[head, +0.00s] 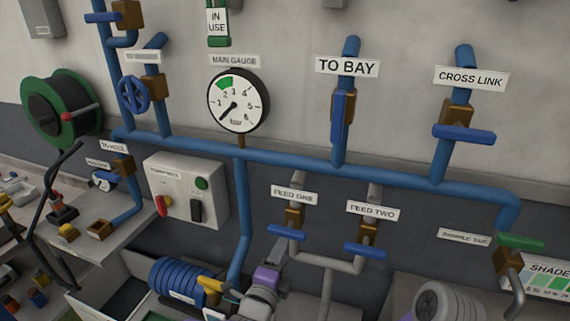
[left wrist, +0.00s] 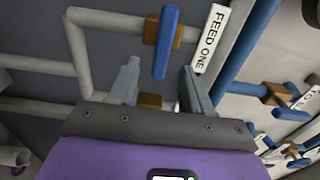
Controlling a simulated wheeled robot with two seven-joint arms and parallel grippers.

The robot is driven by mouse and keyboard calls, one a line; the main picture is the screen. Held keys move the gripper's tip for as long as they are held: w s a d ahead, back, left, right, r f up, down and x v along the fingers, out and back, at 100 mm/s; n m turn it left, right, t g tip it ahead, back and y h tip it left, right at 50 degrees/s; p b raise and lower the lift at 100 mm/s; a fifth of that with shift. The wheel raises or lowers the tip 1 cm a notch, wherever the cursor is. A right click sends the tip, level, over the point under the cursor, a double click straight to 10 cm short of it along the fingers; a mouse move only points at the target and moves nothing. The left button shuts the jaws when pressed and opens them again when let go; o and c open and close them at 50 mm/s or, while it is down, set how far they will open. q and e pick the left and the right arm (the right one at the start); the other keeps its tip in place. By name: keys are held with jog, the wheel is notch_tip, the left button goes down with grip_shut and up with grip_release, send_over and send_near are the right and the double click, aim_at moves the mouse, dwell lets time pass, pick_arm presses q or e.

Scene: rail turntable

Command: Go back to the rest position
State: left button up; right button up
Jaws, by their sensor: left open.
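My left gripper (head: 278,247) is at the bottom middle of the head view, just below the blue FEED ONE valve handle (head: 287,232). In the left wrist view the gripper (left wrist: 160,88) is open, with its two grey fingers apart. The FEED ONE handle also shows in the left wrist view (left wrist: 166,43), beyond the fingertips and roughly in line with the gap. Nothing is seen held between the fingers. I cannot tell from these frames whether a finger touches the handle. My right gripper is not in view.
Blue pipes (head: 300,160) run along the wall. The FEED TWO handle (head: 365,251) is close to the right of my gripper. A control box (head: 186,190) and the main gauge (head: 238,101) are farther up.

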pick_arm(q)
jog(key=s+a+f+n+g+y, duration=0.1)
jog(key=a+f+n+g, duration=0.2)
jog(key=f, duration=0.5)
jog(key=s+a+f+n+g+y, duration=0.2)
jog(key=a+f+n, duration=0.15)
jog(key=f, duration=0.55)
jog(key=s+a+f+n+g+y, duration=0.1)
jog(key=a+f+n+g, duration=0.2)
jog(key=f, duration=0.5)
jog(key=s+d+f+n+g+h, duration=0.1)
jog(key=s+f+n+g+h, duration=0.1)
jog(key=s+f+n+g, duration=0.6)
jog(key=s+f+n, duration=0.7)
jog(key=s, duration=0.4)
jog(key=shift+s+d+f+g+h, duration=0.2)
jog(key=shift+f+g+h, duration=0.1)
jog(key=shift+g, duration=0.1)
